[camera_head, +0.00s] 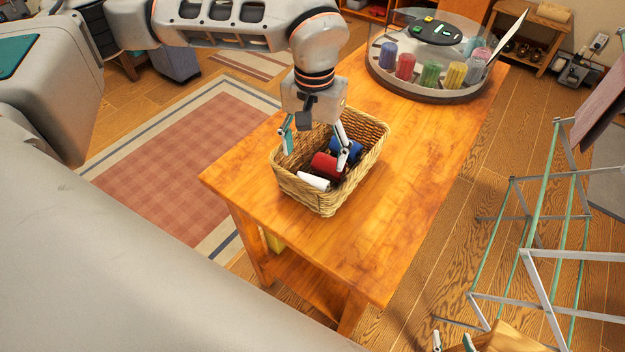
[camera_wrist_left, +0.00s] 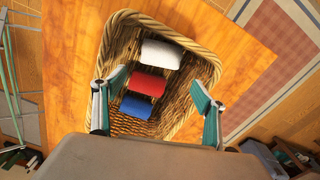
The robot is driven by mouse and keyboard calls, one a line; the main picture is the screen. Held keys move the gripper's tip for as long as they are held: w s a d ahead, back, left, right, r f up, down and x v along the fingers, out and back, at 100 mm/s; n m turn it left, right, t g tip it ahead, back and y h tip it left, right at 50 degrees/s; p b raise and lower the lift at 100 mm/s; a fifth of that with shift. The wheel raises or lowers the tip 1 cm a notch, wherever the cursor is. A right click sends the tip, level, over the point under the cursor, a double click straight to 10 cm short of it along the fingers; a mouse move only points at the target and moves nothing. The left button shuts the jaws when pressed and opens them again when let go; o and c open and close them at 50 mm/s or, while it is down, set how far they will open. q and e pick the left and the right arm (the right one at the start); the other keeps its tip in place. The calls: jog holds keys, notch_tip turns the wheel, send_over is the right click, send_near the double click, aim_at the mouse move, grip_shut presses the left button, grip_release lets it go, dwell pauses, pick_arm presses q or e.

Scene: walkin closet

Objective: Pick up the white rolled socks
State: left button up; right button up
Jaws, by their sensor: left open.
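The white rolled socks (camera_head: 314,181) lie in a wicker basket (camera_head: 318,205) on the wooden table, at its near end. In the left wrist view the white roll (camera_wrist_left: 161,54) is at the basket's far end, beyond a red roll (camera_wrist_left: 149,84) and a blue roll (camera_wrist_left: 136,107). My left gripper (camera_head: 316,155) points down over the basket, open and empty. Its fingers (camera_wrist_left: 157,108) straddle the red and blue rolls in the wrist view, apart from the white one. Two fingertips of my right gripper (camera_head: 453,341) show apart at the bottom edge of the head view.
The wooden table (camera_head: 400,180) is bare around the basket. A round case with coloured rolls (camera_head: 430,75) stands at its far end. A metal drying rack (camera_head: 535,235) stands at the right. A red checked rug (camera_head: 180,160) lies left of the table.

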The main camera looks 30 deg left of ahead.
aim_at(314, 176)
pick_arm(q)
notch_tip(314, 176, down, 8)
jog(key=shift+s+d+r, duration=0.1)
jog(key=shift+r, duration=0.15)
jog(key=shift+c, duration=0.5)
jog(key=c, duration=0.9)
